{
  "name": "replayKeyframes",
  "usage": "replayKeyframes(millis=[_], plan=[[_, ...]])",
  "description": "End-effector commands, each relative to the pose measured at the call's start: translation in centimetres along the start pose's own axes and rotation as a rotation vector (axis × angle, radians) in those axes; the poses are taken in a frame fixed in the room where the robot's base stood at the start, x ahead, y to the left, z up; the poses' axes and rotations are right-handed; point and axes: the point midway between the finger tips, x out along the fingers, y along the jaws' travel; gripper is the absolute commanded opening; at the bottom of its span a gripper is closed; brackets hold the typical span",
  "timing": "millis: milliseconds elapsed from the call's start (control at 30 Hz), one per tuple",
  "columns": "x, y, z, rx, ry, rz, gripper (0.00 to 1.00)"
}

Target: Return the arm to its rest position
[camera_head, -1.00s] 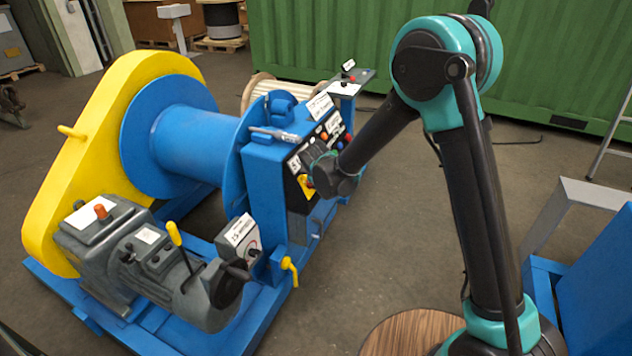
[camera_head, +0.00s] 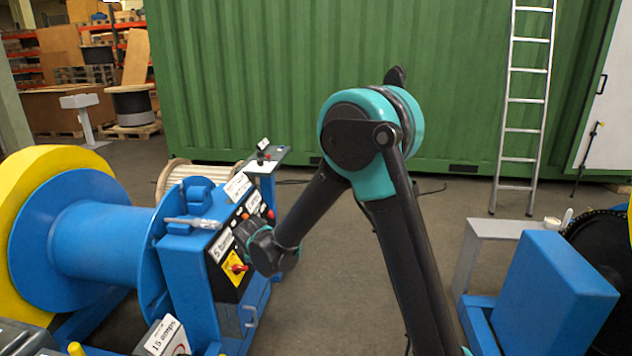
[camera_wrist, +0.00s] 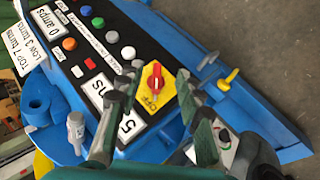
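My gripper (camera_wrist: 157,78) is open, with its two fingers spread and nothing held between them. In the wrist view the red rotary knob (camera_wrist: 153,80) on its yellow plate (camera_wrist: 155,101) shows between the fingertips; whether a finger touches it cannot be told. In the head view my gripper (camera_head: 263,247) hangs in front of the blue winch's control panel (camera_head: 222,246), just right of the red and yellow switch (camera_head: 236,267). My arm is bent, with its elbow high and the forearm reaching down left to the panel. The fingertips are hard to make out in the head view.
The blue drum (camera_head: 95,241) with its yellow guard (camera_head: 25,190) stands left. A green container (camera_head: 300,90) and a ladder (camera_head: 525,110) stand behind. A blue box (camera_head: 550,290) and grey stand (camera_head: 500,231) are at right. Bare floor (camera_head: 320,300) lies between.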

Motion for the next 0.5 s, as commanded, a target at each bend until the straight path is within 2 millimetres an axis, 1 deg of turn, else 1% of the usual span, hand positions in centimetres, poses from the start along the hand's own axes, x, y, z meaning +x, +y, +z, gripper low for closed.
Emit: replayKeyframes(millis=[33,67,100,133,167,200,267,300,367,400,467,500], plan=[[-0.9,0.3,3.2,0.072,-0.023,-0.012,0.36],[-1.5,0.3,5.0,0.119,-0.033,-0.02,0.36],[-2.3,0.3,7.4,0.187,-0.049,-0.03,0.36],[-3.0,0.2,9.2,0.238,-0.062,-0.038,0.36],[-3.6,0.0,11.0,0.291,-0.073,-0.046,0.36],[-4.6,-0.3,13.3,0.36,-0.09,-0.055,0.36],[-6.0,-1.1,16.5,0.465,-0.113,-0.067,0.36],[-6.9,-1.7,18.6,0.534,-0.128,-0.075,0.36],[-8.4,-2.9,21.5,0.636,-0.152,-0.085,0.36],[-9.4,-3.7,23.4,0.706,-0.166,-0.091,0.36],[-10.9,-5.2,25.9,0.81,-0.189,-0.097,0.36],[-11.9,-6.3,27.5,0.879,-0.204,-0.102,0.36]])
